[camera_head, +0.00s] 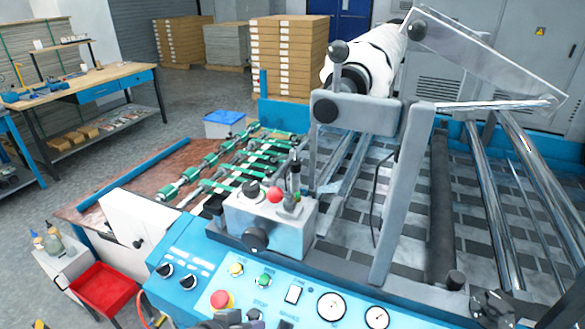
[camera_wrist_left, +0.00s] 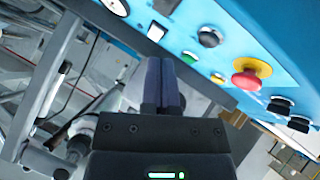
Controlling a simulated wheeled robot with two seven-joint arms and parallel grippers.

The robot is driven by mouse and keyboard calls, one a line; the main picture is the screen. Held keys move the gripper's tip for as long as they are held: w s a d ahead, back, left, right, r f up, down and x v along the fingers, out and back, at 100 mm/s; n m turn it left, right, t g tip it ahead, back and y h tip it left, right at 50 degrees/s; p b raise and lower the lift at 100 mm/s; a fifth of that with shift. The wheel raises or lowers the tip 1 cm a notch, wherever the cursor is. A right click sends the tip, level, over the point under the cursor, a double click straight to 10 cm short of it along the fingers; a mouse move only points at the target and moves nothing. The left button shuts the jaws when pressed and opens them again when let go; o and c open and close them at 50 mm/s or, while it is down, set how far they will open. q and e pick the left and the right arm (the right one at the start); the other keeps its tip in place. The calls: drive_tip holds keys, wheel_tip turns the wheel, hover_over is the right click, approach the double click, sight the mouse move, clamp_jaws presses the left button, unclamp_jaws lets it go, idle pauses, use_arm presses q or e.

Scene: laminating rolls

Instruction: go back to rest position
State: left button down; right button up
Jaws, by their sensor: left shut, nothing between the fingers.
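My left gripper (camera_head: 238,320) shows only in part at the bottom edge of the head view, low in front of the blue control panel (camera_head: 205,262). In the left wrist view its two dark fingers (camera_wrist_left: 163,66) are together, with nothing between them. The panel (camera_wrist_left: 225,28) lies beyond the fingertips there, with its red emergency button (camera_wrist_left: 250,78) to their right. I cannot make out my right gripper in either view.
The laminating machine carries a white film roll (camera_head: 365,58) and a grey control box (camera_head: 270,222). A red tray (camera_head: 103,290) is at the lower left. A workbench (camera_head: 85,85) and stacked boards (camera_head: 288,55) stand behind. Grey floor is open between bench and machine.

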use_arm(q)
drive_tip(key=s+a+m+g+y, duration=0.1)
drive_tip(key=s+a+g+y, duration=0.2)
drive_tip(key=s, duration=0.6)
drive_tip(key=s+a+g+y, duration=0.2)
drive_tip(key=s+a+y, duration=0.1)
drive_tip(key=s, duration=0.6)
wheel_tip(320, 180, down, 22)
drive_tip(key=g+b, duration=0.1)
drive_tip(key=b, duration=0.4)
drive_tip(key=s+a+f+b, duration=0.1)
drive_tip(key=s+f+b, duration=0.1)
drive_tip(key=s+f, duration=0.5)
drive_tip(key=s+a+f+m+g+b, duration=0.1)
drive_tip(key=s+f+b, duration=0.2)
drive_tip(key=s+f, duration=0.5)
wheel_tip(320, 180, down, 2)
drive_tip(key=shift+a+f+g+y, duration=0.15)
drive_tip(key=shift+a+g+y, duration=0.15)
drive_tip(key=shift+a, duration=0.05)
use_arm(e)
wheel_tip(320, 180, down, 10)
drive_tip(key=s, duration=0.1)
drive_tip(key=shift+d+f, duration=0.1)
drive_tip(key=shift+c, duration=0.3)
